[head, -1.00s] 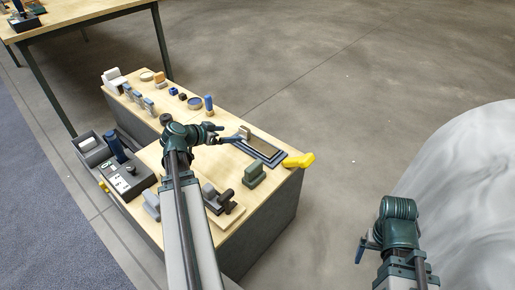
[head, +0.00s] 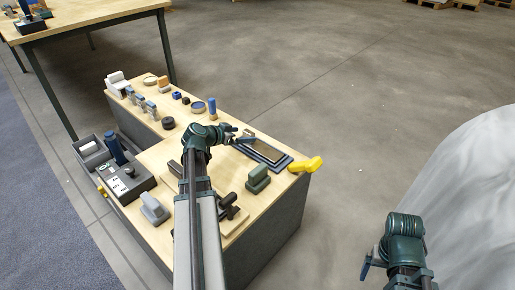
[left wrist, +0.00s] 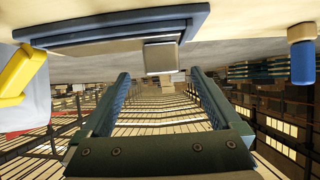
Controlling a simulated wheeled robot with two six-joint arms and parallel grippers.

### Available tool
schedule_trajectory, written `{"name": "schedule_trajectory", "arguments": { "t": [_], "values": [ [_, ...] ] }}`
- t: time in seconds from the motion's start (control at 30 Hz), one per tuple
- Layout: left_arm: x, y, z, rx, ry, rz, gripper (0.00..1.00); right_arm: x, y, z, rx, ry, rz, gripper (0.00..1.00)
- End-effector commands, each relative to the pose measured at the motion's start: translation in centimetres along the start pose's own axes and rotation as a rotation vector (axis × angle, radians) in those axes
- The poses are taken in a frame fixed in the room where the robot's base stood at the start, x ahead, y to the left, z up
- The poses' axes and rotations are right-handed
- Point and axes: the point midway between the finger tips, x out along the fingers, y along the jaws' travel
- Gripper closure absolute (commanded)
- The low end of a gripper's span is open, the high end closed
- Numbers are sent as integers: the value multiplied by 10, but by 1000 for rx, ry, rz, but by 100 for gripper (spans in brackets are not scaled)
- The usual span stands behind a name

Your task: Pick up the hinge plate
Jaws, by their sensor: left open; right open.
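A small grey block-like piece (left wrist: 160,57), which may be the hinge plate, shows in the left wrist view at the edge of a blue-rimmed dark tray (left wrist: 115,32). My left gripper (left wrist: 160,75) is open, its two blue fingers on either side of and just short of this piece. No contact shows. In the head view my left gripper (head: 246,136) is at the far-left end of the tray (head: 268,155), and the piece is mostly hidden there. My right gripper (head: 366,264) hangs away from the table at the lower right, open and empty.
A yellow object (head: 306,165) lies at the table's right corner. A blue cylinder (head: 212,105) stands beyond my left gripper. A green block (head: 258,177) and dark fixtures (head: 230,208) stand nearer. A black control box (head: 126,182) is at the left.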

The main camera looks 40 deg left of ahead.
Motion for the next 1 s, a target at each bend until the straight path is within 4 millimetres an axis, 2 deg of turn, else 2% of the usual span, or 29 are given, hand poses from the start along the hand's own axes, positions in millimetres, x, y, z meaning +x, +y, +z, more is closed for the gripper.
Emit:
{"name": "schedule_trajectory", "arguments": {
  "t": [0.17,0.53,0.77,0.87,1.0],
  "values": [
    [4,0,1,0,0,1,2,2,0,0,0,0,0,8],
    [50,-4,5,0,0,2,2,28,-3,-2,3,1,0,8],
    [52,-3,3,-1,0,0,2,27,-3,-2,2,1,0,8],
    [52,-3,3,-1,0,0,17,27,-3,-2,2,1,0,8],
    [52,-3,3,-1,0,0,42,27,-3,-2,2,1,0,8]
  ]
}}
